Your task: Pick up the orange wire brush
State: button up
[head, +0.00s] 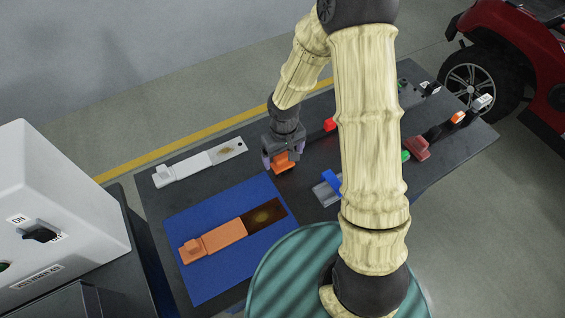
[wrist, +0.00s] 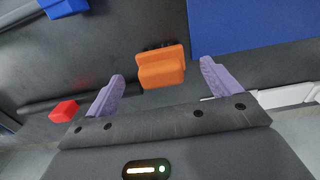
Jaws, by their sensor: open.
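The orange wire brush, seen as a small orange block, sits on the dark bench top below my gripper in the head view (head: 283,168). In the wrist view the orange brush (wrist: 162,68) lies between and a little beyond the two purple fingertips, with a dark edge along its far side. My gripper (head: 281,157) is open. Its fingers (wrist: 159,72) stand on either side of the brush, with a visible gap to each. The fingers hide part of the brush in the head view.
A blue mat (head: 200,282) holds an orange tool with a dark brown plate (head: 218,240). A white tool (head: 190,169) lies behind it. A red block (head: 330,125) and a blue-handled grey item (head: 325,194) are nearby. Several items stand at right, partly behind my arm.

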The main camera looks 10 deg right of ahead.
aim_at(282, 162)
jog(key=shift+f, duration=0.1)
jog(key=shift+w+a+f+p, duration=0.1)
jog(key=shift+f+p, duration=0.1)
jog(key=shift+f, duration=1.05)
jog(key=shift+w+a+f+p, duration=0.1)
jog(key=shift+f+p, duration=0.05)
jog(key=shift+f, duration=1.05)
jog(key=c, duration=1.1)
jog(key=shift+r, duration=0.15)
notch_tip(282, 162, up, 10)
jog(key=shift+f, duration=0.1)
